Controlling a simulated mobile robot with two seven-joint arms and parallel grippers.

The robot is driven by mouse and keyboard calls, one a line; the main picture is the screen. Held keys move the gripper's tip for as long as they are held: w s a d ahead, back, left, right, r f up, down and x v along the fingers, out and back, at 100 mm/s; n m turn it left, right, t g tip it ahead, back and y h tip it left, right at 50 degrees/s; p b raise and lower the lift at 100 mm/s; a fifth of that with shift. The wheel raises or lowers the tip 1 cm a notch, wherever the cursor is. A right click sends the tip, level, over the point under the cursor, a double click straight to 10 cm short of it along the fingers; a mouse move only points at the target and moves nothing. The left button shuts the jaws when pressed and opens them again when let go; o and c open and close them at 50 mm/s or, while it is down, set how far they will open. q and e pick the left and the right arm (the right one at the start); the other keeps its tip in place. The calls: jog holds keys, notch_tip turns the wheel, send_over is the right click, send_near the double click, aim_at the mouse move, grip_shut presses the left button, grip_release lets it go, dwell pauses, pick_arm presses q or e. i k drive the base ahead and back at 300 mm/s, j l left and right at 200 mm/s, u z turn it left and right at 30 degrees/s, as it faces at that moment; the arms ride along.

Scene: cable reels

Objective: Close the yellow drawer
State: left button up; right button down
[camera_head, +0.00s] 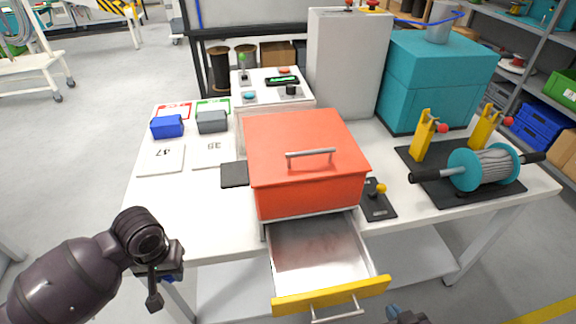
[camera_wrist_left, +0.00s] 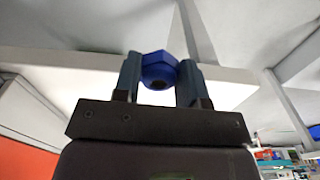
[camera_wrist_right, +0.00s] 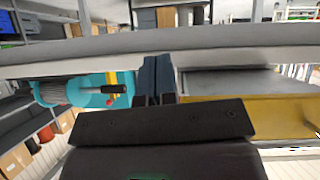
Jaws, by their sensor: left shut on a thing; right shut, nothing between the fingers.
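The yellow drawer (camera_head: 330,296) is pulled out under a red cabinet (camera_head: 305,165), and its grey metal tray looks empty. The yellow front also shows in the right wrist view (camera_wrist_right: 250,115). My right gripper (camera_head: 405,316) is at the bottom edge, just right of the drawer front; its fingers are together and empty in the right wrist view (camera_wrist_right: 157,82). My left gripper (camera_head: 168,276) is beside the table's front left, its fingers shut on a blue hexagonal piece (camera_wrist_left: 157,68).
A black stand with yellow posts and a cable reel (camera_head: 485,168) is on the table's right. A small black lever base (camera_head: 376,200) sits right of the cabinet. A blue bin (camera_head: 167,127) and a grey bin (camera_head: 212,122) stand at the left. The table's front left is clear.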

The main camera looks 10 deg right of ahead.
aim_at(319, 261)
jog(key=k+z, duration=0.25)
jog(key=k, duration=0.2)
jog(key=k+l+z, duration=0.1)
jog(key=k+z, duration=0.15)
jog(key=k, duration=0.15)
